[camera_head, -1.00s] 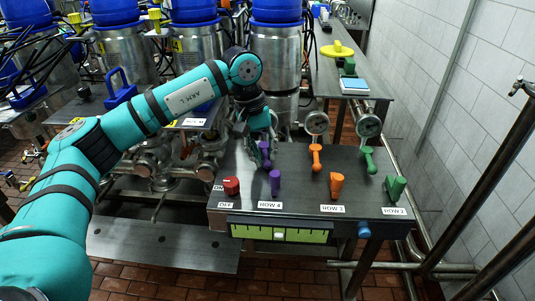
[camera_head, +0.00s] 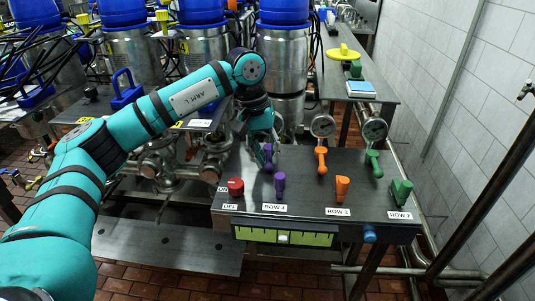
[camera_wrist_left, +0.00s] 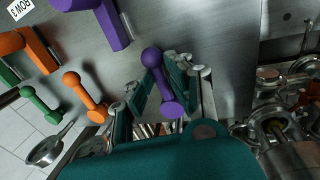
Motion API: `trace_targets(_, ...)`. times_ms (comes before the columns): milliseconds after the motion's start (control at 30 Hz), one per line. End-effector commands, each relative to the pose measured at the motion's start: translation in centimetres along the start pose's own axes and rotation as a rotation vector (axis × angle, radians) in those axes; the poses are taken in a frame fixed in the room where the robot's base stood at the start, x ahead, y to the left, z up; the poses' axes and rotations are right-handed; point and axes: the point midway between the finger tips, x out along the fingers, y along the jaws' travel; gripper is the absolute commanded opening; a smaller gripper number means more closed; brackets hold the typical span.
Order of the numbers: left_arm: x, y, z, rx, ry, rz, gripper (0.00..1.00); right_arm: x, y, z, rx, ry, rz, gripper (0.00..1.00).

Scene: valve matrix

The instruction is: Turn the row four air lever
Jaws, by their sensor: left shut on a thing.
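A slim purple lever with a round knob (camera_head: 268,152) stands at the back left of the dark panel, behind a thicker purple handle (camera_head: 279,184) and the white row four label. My left gripper (camera_head: 266,160) is shut on this back lever and partly covers it. In the left wrist view, the purple lever (camera_wrist_left: 161,82) lies between the two fingers of the gripper (camera_wrist_left: 168,84). The thicker purple handle (camera_wrist_left: 110,22) also shows there, apart from the fingers. My right gripper is not in view.
Orange levers (camera_head: 321,160) and green levers (camera_head: 374,163) stand to the right on the same panel (camera_head: 300,195). A red knob (camera_head: 235,187) is at the left. Two gauges (camera_head: 323,125) rise behind. Steel pipes and vessels (camera_head: 282,60) crowd the area behind.

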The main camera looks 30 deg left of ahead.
Motion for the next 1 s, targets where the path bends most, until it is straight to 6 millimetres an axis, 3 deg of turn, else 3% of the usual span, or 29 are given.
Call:
trace_targets(233,0.0,-0.3,-0.1,-0.008,0.001,-0.006,0.00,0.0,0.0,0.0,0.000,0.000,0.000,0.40)
trace_targets(267,0.0,-0.3,-0.1,-0.008,0.001,-0.006,0.21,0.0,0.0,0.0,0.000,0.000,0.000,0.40)
trace_targets(400,0.0,-0.2,-0.1,-0.006,0.001,-0.004,0.36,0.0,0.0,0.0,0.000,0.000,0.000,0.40)
trace_targets(733,-0.7,-0.1,-0.1,-0.003,0.003,0.000,0.36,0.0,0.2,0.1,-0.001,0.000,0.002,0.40)
trace_targets(1000,-5.8,-0.1,-0.1,-0.004,0.006,0.002,0.36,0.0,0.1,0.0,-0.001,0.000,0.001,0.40)
